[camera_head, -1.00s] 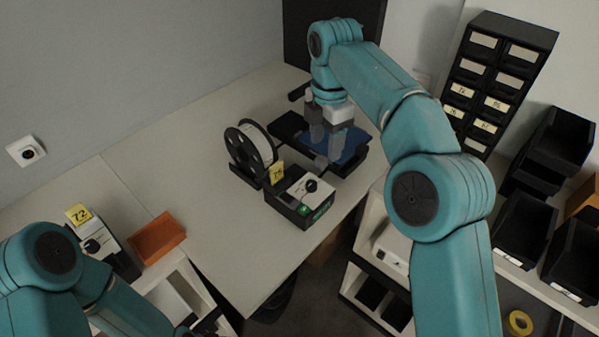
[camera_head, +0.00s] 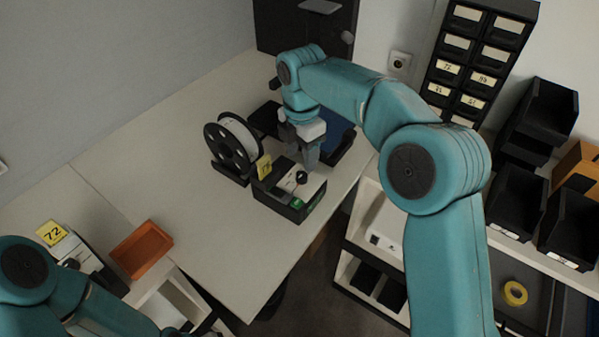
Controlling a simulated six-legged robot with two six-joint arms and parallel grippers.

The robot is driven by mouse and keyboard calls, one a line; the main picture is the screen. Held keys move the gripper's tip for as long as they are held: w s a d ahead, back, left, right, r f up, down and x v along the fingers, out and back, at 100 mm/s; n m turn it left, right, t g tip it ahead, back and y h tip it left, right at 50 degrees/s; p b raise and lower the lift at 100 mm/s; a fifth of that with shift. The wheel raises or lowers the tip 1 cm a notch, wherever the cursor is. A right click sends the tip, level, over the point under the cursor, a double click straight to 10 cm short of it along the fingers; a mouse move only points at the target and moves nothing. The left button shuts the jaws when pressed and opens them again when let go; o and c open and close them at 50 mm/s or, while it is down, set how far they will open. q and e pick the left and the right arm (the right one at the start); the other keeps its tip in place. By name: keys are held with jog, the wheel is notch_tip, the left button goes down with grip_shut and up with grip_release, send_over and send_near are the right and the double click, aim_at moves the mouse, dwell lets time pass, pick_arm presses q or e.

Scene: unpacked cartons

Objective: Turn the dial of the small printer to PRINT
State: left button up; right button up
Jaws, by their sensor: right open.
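The small printer shows as a blue plate (camera_head: 337,136) on a black base, behind a white-and-black box (camera_head: 268,190) with a dark round dial (camera_head: 301,178), a green light and a yellow number tag. The dial's lettering is too small to read. My right gripper (camera_head: 303,160) is open, pointing down just behind and above the dial, with nothing between its fingers. It partly covers the box's back and the plate. I cannot tell whether it touches the dial. My left arm is at the lower left, its gripper not clearly visible.
A white spool (camera_head: 238,142) on a black holder stands left of the box. A second dial box (camera_head: 88,258), tagged 72, and an orange tray (camera_head: 141,249) are at the left. Drawers (camera_head: 474,62) and black bins (camera_head: 517,201) are at the right. The front tabletop is clear.

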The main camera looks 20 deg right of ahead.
aim_at(302, 174)
jog(key=f, duration=0.2)
jog(key=s+f, duration=0.1)
jog(key=shift+d+f, duration=0.1)
jog(key=shift+d, duration=0.15)
jog(key=f, duration=0.2)
jog(key=w, duration=0.1)
jog(key=shift+a+f, duration=0.25)
jog(key=shift+f, duration=0.15)
jog(key=shift+s+d, duration=0.1)
jog(key=shift+s+r, duration=0.15)
jog(key=shift+s, duration=0.1)
jog(key=shift+w, duration=0.25)
jog(key=c, duration=0.9)
grip_shut()
